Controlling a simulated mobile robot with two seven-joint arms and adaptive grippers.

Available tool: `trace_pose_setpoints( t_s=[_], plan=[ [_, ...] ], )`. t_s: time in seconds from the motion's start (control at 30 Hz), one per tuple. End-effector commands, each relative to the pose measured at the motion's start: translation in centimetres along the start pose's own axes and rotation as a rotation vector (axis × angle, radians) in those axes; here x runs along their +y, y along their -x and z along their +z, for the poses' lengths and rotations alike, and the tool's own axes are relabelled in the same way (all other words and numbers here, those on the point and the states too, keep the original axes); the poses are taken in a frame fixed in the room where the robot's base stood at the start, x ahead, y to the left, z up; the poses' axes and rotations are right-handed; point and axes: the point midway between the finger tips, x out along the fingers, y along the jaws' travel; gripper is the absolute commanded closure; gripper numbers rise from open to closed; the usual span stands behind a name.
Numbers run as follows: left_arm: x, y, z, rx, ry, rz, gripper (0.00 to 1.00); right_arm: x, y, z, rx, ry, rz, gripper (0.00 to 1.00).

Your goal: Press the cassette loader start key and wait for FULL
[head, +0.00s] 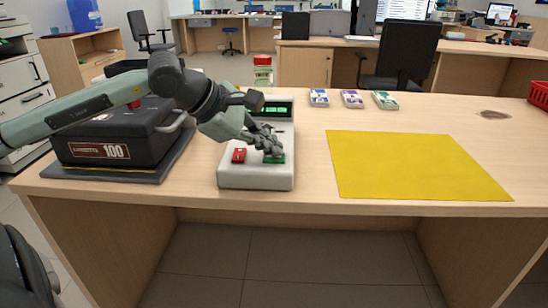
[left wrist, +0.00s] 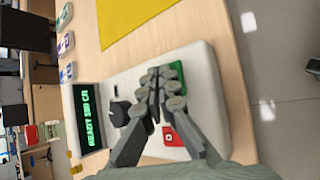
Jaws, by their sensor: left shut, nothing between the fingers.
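The white loader unit (head: 256,180) stands on the counter, with a red key (head: 239,155) and a green key (head: 275,160) on its front top. Its display (head: 268,110) is lit green; in the left wrist view the display (left wrist: 91,118) text begins with READY. My left gripper (head: 272,150) is shut and empty, pointing down over the green key. In the left wrist view its fingertips (left wrist: 163,83) partly cover the green key (left wrist: 184,70), and the red key (left wrist: 171,138) lies beside the fingers. I cannot tell whether they touch the green key. My right gripper is not in view.
A yellow mat (head: 415,165) lies at right. Several small banknote-like packs (head: 352,99) and a red-lidded jar (head: 263,72) stand behind. A red basket (head: 538,95) is at far right.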

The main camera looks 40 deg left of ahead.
Motion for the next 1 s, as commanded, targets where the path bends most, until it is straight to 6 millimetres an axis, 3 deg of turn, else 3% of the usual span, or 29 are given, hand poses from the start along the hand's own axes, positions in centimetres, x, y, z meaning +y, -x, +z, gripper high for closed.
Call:
trace_pose_setpoints(
  t_s=[1.0],
  plan=[
    [-0.33,-0.43,-0.35,0.001,0.001,-0.001,1.00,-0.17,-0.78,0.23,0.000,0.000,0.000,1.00]
  ],
)
